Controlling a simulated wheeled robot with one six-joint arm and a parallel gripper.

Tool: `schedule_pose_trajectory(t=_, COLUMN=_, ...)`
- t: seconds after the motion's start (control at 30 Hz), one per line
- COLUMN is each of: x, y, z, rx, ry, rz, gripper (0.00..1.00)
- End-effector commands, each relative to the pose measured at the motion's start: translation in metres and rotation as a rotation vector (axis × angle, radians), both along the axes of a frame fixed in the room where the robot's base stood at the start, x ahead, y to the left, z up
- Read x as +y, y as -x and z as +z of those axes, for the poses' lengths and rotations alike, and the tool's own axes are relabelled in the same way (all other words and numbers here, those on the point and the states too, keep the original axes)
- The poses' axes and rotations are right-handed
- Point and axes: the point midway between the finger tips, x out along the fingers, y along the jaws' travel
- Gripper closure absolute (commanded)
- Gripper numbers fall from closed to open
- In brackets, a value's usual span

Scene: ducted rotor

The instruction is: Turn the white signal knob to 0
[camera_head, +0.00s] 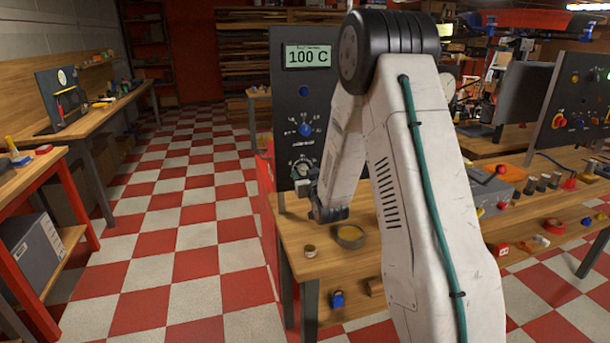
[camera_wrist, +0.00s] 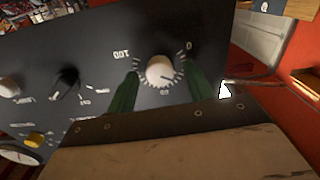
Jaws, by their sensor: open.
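The white signal knob (camera_wrist: 158,70) sits on a dark panel (camera_wrist: 95,75) in the wrist view. Its printed scale appears upside down, with 100 at left, 0 at right and 50 below. A thin mark on the knob seems to point to the lower right, but is too small to read surely. My gripper (camera_wrist: 161,75) is open, with one green finger on each side of the knob and a gap at both sides. In the head view my gripper (camera_head: 305,178) is at the lower part of the panel (camera_head: 283,95) and partly hides the white dial.
Above the white dial are a blue knob (camera_head: 305,130) and a display (camera_head: 308,56) reading 100 C.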

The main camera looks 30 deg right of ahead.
Motion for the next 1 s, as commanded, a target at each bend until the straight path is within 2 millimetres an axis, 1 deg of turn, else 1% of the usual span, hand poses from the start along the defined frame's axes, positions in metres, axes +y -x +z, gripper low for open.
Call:
schedule_pose_trajectory(t=0.13, x=0.0000, y=0.0001, z=0.0001, rx=0.000, ry=0.000, rz=0.000, gripper=0.48)
schedule_pose_trajectory(t=0.17, x=0.0001, y=0.0002, z=0.0001, rx=0.000, ry=0.000, rz=0.000, gripper=0.53)
schedule_pose_trajectory(t=0.2, x=0.0001, y=0.0002, z=0.0001, rx=0.000, ry=0.000, rz=0.000, gripper=0.65)
schedule_pose_trajectory(t=0.27, x=0.0002, y=0.0002, z=0.0001, rx=0.000, ry=0.000, rz=0.000, gripper=0.81)
schedule_pose_trajectory(t=0.3, x=0.0002, y=0.0003, z=0.0001, rx=0.000, ry=0.000, rz=0.000, gripper=0.92)
schedule_pose_trajectory(t=0.37, x=0.0002, y=0.0003, z=0.0002, rx=0.000, ry=0.000, rz=0.000, gripper=0.93)
schedule_pose_trajectory(t=0.4, x=0.0048, y=0.0001, z=0.0002, rx=0.000, ry=0.000, rz=0.001, gripper=0.93)
schedule_pose_trajectory(t=0.67, x=0.0021, y=-0.0002, z=0.0001, rx=0.010, ry=0.035, rz=0.003, gripper=0.92)
schedule_pose_trajectory(t=0.87, x=0.0015, y=-0.0001, z=0.0001, rx=0.039, ry=0.134, rz=0.003, gripper=0.92)
schedule_pose_trajectory(t=1.0, x=0.0015, y=0.0000, z=0.0001, rx=0.069, ry=0.243, rz=0.003, gripper=0.92)
